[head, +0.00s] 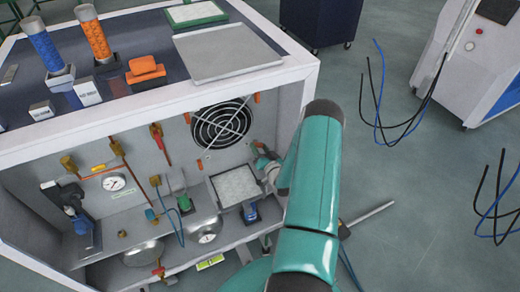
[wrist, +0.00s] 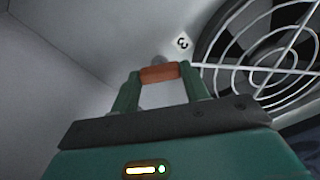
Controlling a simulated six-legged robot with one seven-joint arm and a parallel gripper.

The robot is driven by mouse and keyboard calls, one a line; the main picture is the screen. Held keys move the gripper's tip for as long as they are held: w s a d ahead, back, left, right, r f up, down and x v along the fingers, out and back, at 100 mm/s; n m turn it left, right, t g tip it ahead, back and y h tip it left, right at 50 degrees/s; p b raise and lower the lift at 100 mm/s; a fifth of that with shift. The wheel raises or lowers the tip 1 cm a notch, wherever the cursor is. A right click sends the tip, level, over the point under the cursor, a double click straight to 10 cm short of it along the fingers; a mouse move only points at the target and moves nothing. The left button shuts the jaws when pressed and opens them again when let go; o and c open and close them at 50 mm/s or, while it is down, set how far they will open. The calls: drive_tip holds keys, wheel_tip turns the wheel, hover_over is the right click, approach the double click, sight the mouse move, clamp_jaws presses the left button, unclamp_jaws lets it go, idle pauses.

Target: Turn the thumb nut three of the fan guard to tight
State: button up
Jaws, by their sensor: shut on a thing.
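The round fan guard (head: 221,126) sits on the back wall inside the open cabinet, with orange thumb nuts around it. In the wrist view the wire guard (wrist: 262,48) fills the upper right. My gripper (wrist: 160,75) is shut on a reddish-brown thumb nut (wrist: 160,72), one finger on each side. A small white label (wrist: 183,43) with a dark mark is on the wall beside the nut. In the head view my gripper (head: 266,160) is at the guard's lower right, partly hidden by my arm. The nut's turn angle cannot be told.
A square tray (head: 235,187) with pale filling is below the guard, near my gripper. Pipes, a pressure gauge (head: 114,181) and a blue hose fill the cabinet's left. The cabinet's right side wall (head: 296,100) is close to my arm.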

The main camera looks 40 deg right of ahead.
drive_tip(key=m, duration=0.6)
drive_tip(key=shift+m, duration=0.3)
drive_tip(key=m, duration=0.5)
drive_tip(key=shift+m, duration=0.3)
drive_tip(key=o, duration=1)
drive_tip(key=v, duration=1.4)
